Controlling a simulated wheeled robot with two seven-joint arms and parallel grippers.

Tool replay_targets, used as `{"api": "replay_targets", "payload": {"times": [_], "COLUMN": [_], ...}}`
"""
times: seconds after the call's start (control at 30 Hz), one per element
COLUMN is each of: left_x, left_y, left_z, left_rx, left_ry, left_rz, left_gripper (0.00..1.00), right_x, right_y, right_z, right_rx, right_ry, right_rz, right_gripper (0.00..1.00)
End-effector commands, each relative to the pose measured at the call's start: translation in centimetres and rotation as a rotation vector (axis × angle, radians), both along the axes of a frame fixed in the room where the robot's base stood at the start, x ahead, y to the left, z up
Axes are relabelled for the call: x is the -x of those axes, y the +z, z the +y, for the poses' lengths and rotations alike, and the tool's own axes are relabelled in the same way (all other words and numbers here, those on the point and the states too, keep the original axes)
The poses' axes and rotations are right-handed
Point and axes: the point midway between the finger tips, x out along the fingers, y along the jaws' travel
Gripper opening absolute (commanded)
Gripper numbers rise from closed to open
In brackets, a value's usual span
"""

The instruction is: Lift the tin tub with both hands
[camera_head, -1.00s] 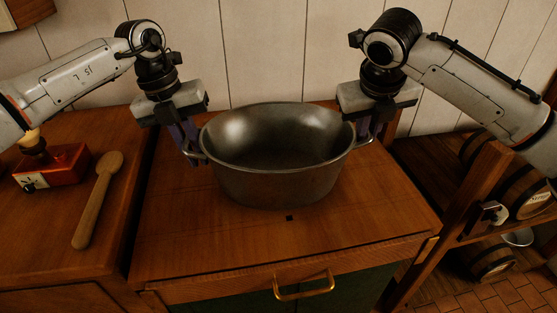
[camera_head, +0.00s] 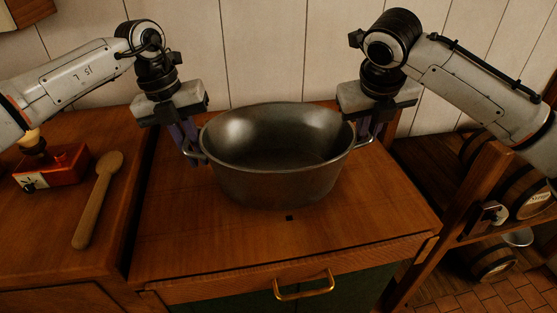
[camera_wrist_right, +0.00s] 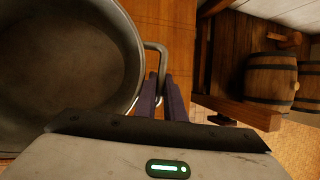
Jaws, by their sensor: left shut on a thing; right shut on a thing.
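The tin tub (camera_head: 275,186) is a dark grey oval metal vessel, upright and empty, at the middle of the wooden cabinet top. I cannot tell whether its base touches the wood. My left gripper (camera_head: 191,150) points down and is shut on the tub's left handle. My right gripper (camera_head: 366,138) points down and is shut on the right handle. In the right wrist view the tub's rim (camera_wrist_right: 133,50) fills the left side, and the wire handle (camera_wrist_right: 161,58) runs between the fingers of my right gripper (camera_wrist_right: 165,90).
A wooden spoon (camera_head: 97,200) and a red grinder-like box (camera_head: 52,167) lie on the counter at left. A wooden rack with barrels (camera_head: 488,258) stands at right. A plank wall (camera_head: 265,50) is close behind. The cabinet top (camera_head: 200,245) is clear in front of the tub.

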Motion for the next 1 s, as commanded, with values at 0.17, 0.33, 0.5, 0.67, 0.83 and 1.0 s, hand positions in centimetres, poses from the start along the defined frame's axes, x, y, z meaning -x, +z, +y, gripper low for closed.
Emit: {"api": "replay_targets", "payload": {"times": [0.17,0.33,0.5,0.67,0.83,1.0], "left_x": [-0.1,-0.1,-0.1,-0.1,-0.1,-0.1], "left_y": [0.3,0.7,1.9,3.7,6.0,8.1], "left_z": [0.1,0.1,0.1,0.1,0.1,0.1], "left_rx": [0.001,0.001,0.001,0.0,0.0,0.0], "left_ry": [0.003,0.003,0.003,0.003,0.003,0.003], "left_rz": [-0.004,-0.004,-0.004,-0.003,-0.003,-0.003], "left_gripper": [0.0,0.0,0.0,0.0,0.0,0.0], "right_x": [-0.1,-0.1,-0.1,-0.1,-0.1,-0.1], "right_y": [0.2,0.7,1.9,3.7,6.0,8.1], "right_z": [-0.1,-0.1,-0.1,-0.1,-0.1,-0.1], "right_rx": [0.0,0.001,0.001,0.001,0.001,0.001], "right_ry": [-0.002,-0.002,-0.002,-0.002,-0.002,-0.002], "right_rz": [-0.003,-0.004,-0.003,-0.003,-0.003,-0.003], "right_gripper": [0.0,0.0,0.0,0.0,0.0,0.0]}}
